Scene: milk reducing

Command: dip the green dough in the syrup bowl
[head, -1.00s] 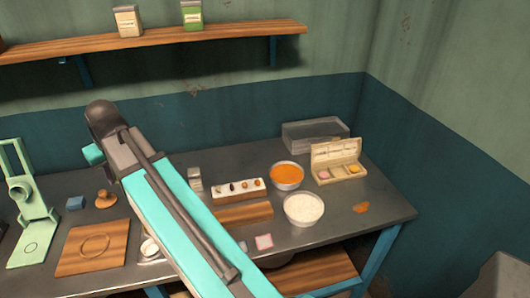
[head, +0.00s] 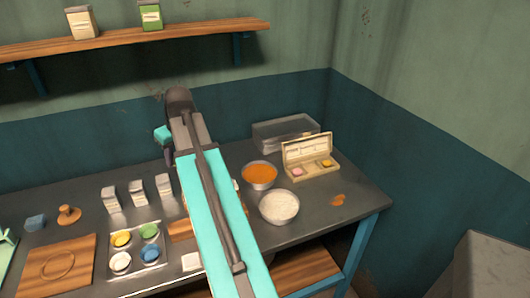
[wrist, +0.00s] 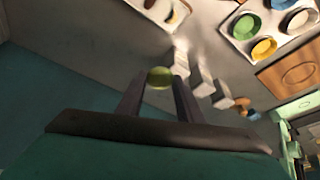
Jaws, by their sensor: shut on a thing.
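The green dough (wrist: 159,77) is a small ball held between the fingertips of my gripper (wrist: 158,84) in the wrist view. My gripper is shut on it, above the table. The syrup bowl (head: 259,173), filled with orange liquid, stands on the table right of my arm in the head view. The bowl does not show in the wrist view, so the dough is apart from it. My arm hides the gripper's fingers and the dough in the head view.
A bowl of white grains (head: 279,207) stands just in front of the syrup bowl. Behind are an open box (head: 312,166) and a clear container (head: 285,133). A tray of coloured pots (head: 138,267) and small cartons (head: 138,193) stand left of my arm. A shelf (head: 130,36) hangs above.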

